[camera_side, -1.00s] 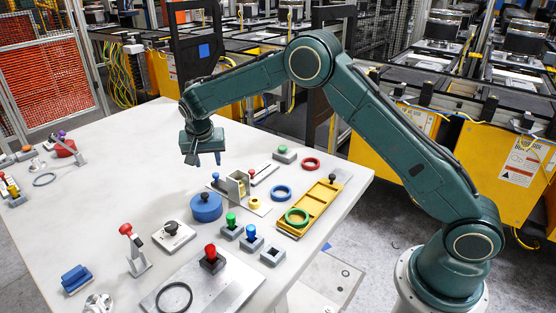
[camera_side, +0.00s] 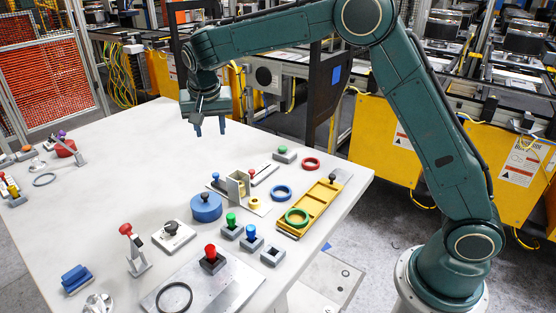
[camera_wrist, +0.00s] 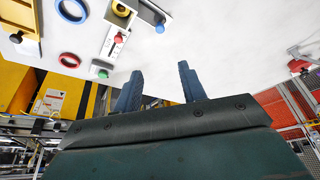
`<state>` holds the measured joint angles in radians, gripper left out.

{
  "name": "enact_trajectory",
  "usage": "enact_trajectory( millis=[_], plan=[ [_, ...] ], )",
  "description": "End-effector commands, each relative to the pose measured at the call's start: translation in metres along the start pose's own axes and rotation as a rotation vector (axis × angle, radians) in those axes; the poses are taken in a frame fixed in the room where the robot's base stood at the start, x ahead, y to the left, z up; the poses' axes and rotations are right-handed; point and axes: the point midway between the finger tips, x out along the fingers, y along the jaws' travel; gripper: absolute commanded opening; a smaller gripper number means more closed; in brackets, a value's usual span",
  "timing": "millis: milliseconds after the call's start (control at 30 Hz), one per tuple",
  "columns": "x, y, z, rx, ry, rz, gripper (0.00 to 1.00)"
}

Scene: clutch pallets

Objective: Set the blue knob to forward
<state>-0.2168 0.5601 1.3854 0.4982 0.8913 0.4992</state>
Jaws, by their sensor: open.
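A wide round blue knob (camera_side: 206,207) with a small dark peg on top sits on the white table, left of the middle in the side view. Its setting cannot be read at this size. A smaller blue-topped peg (camera_side: 251,231) stands in a grey block to its lower right. My gripper (camera_side: 210,132) is open and empty, well above the table and behind the wide blue knob. In the wrist view its two blue fingers (camera_wrist: 160,70) are apart with nothing between them. The wide blue knob is not clearly visible there.
Near the wide knob stand a black knob on a white plate (camera_side: 173,236), a red-handled lever (camera_side: 138,250), a green peg (camera_side: 231,221) and a red button (camera_side: 210,256). A yellow tray (camera_side: 298,222) lies to the right.

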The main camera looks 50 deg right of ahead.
Motion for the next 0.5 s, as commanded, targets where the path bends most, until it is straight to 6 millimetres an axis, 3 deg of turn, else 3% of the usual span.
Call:
enact_trajectory(
  millis=[500],
  plan=[
    [-0.040,0.032,0.005,-0.070,-0.002,-0.038,0.41]
  ],
)
